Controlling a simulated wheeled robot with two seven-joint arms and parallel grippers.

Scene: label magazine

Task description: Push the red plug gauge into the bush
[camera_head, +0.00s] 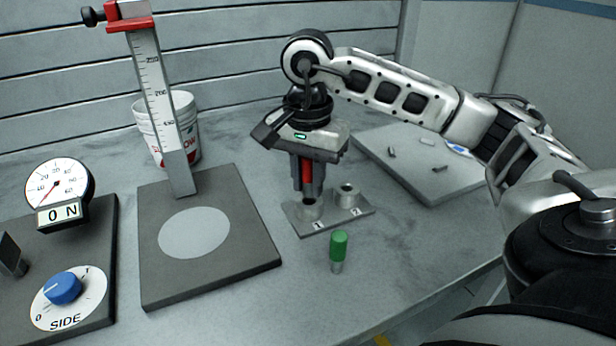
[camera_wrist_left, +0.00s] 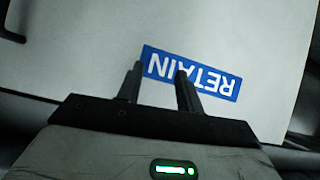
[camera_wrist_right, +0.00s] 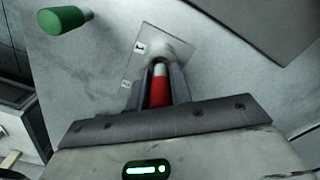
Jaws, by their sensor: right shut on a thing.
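The red plug gauge (camera_head: 307,173) is upright between the fingers of my right gripper (camera_head: 307,192), directly above bush 1 (camera_head: 309,212). In the right wrist view the red handle (camera_wrist_right: 160,92) shows between the fingers, its grey end pointing at the bush. I cannot tell whether that end is inside the bush mouth. Bush 2 (camera_head: 347,194) stands beside it on the same grey plate (camera_head: 326,221), with its hole empty. My left gripper (camera_wrist_left: 160,85) is open and empty, over a surface with a blue RETAIN label (camera_wrist_left: 192,72).
A green plug gauge (camera_head: 338,246) stands in front of the plate. A dark board with a pale disc (camera_head: 194,233) and a height scale (camera_head: 160,95) is to the left, near a dial gauge (camera_head: 60,187) and blue knob (camera_head: 62,288). A grey tray (camera_head: 430,180) lies behind right.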

